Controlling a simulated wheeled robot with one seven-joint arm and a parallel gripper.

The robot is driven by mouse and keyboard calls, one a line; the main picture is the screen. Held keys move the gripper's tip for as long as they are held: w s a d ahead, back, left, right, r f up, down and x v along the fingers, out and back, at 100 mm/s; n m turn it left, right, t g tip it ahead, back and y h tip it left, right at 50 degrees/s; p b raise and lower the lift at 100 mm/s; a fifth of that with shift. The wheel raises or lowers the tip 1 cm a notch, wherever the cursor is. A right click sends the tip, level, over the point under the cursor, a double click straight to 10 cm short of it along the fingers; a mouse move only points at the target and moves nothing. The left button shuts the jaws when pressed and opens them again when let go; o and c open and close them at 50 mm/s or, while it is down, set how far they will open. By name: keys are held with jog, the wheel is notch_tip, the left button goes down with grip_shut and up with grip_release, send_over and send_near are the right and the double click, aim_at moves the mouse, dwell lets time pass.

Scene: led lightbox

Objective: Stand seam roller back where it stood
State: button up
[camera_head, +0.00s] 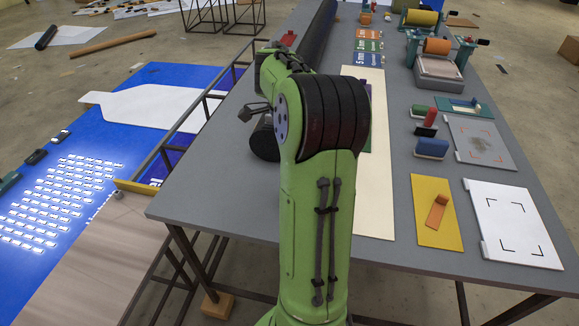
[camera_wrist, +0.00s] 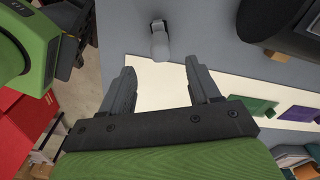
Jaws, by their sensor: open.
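My gripper (camera_wrist: 161,82) is open and empty, its two dark fingers spread apart; in the head view it (camera_head: 257,112) shows left of the arm, over the left part of the grey table. A small grey rounded tool with a dark end (camera_wrist: 160,41), possibly the seam roller, lies beyond the fingertips in the wrist view, apart from them. It is on the grey surface beside the cream strip (camera_wrist: 148,75). I cannot pick it out in the head view, where my arm covers part of the table.
A long black roll (camera_head: 312,45) lies along the table. At the right are a blue-headed tool (camera_head: 432,148), a green one (camera_head: 422,111), a yellow board (camera_head: 430,235) with an orange piece (camera_head: 437,210), and a white panel (camera_head: 512,225). A blue lit panel (camera_head: 75,160) lies left.

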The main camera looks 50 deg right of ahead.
notch_tip(320, 180, up, 3)
jog(key=shift+f, duration=0.2)
jog(key=shift+a, duration=0.1)
jog(key=a+r+n+t+h, duration=0.1)
jog(key=a+r+n, duration=0.2)
jog(key=a+n, duration=0.4)
jog(key=a+r+n+t+h, duration=0.1)
jog(key=a+r+n, duration=0.3)
jog(key=a, duration=0.6)
jog(key=s+a+f+n+t+y, duration=0.1)
jog(key=s+a+f+n+t, duration=0.1)
jog(key=s+a+n, duration=0.2)
jog(key=s+a+f+n+t+y, duration=0.1)
jog(key=s+a+n, duration=0.4)
jog(key=a+n, duration=0.4)
jog(key=n, duration=0.2)
jog(key=shift+f+n+t, duration=0.4)
jog(key=shift+s, duration=0.15)
